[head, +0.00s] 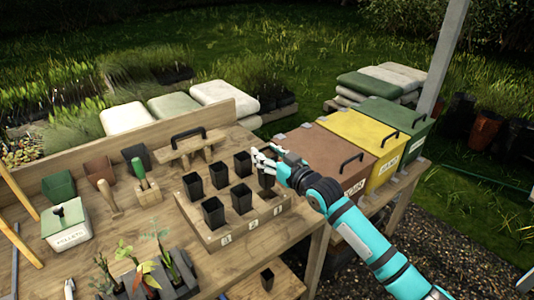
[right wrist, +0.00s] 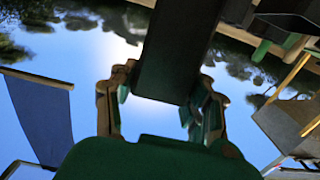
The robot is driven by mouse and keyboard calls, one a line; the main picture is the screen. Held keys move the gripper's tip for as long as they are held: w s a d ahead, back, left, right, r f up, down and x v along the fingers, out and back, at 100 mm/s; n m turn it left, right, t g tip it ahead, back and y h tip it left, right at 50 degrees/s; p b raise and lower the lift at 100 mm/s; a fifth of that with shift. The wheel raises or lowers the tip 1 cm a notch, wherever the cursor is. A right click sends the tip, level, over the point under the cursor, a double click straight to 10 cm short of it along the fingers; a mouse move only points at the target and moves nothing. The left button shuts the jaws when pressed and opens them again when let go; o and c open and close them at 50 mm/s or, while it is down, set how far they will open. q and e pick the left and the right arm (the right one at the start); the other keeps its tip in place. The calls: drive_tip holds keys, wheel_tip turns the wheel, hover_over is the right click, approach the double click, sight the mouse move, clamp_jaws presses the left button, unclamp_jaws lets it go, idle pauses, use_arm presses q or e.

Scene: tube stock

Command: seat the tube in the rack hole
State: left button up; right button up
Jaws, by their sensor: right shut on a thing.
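The wooden rack (head: 229,235) on the bench holds several black square tubes, with number labels along its front. My right gripper (head: 266,160) is shut on a black tube (head: 266,179) at the right end of the front row. In the right wrist view the held tube (right wrist: 175,50) is between the two fingers (right wrist: 160,105). The tube is over or in the right front hole; I cannot tell how deep its lower end sits. Only a small pale part of what seems my left gripper (head: 69,289) shows at the bottom left edge; its jaws are unclear.
Brown, yellow and green lidded bins (head: 375,146) stand close right of the rack. A wooden carrier with a black handle (head: 190,146) is behind it. A pellet box (head: 64,222) and hand tools are left. Plants (head: 155,262) stand in front. Another black tube (head: 267,279) is on the lower shelf.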

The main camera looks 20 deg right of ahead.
drive_tip(key=shift+f, duration=0.55)
drive_tip(key=shift+f+b, duration=0.25)
drive_tip(key=shift+b, duration=0.25)
drive_tip(key=shift+f+b, duration=0.55)
drive_tip(key=shift+f, duration=0.3)
drive_tip(key=shift+f+b, duration=0.3)
drive_tip(key=shift+f, duration=0.35)
use_arm(q)
drive_tip(key=f, duration=0.1)
drive_tip(key=s+f, duration=0.1)
drive_tip(key=f, duration=0.1)
drive_tip(key=shift+s+a+f, duration=0.25)
drive_tip(key=shift+a, duration=0.1)
drive_tip(key=shift+w, duration=0.25)
drive_tip(key=shift+d+r, duration=0.1)
drive_tip(key=shift+r, duration=0.2)
use_arm(e)
drive_tip(key=shift+r, duration=0.15)
use_arm(q)
drive_tip(key=shift+f, duration=0.15)
use_arm(e)
drive_tip(key=shift+f, duration=0.25)
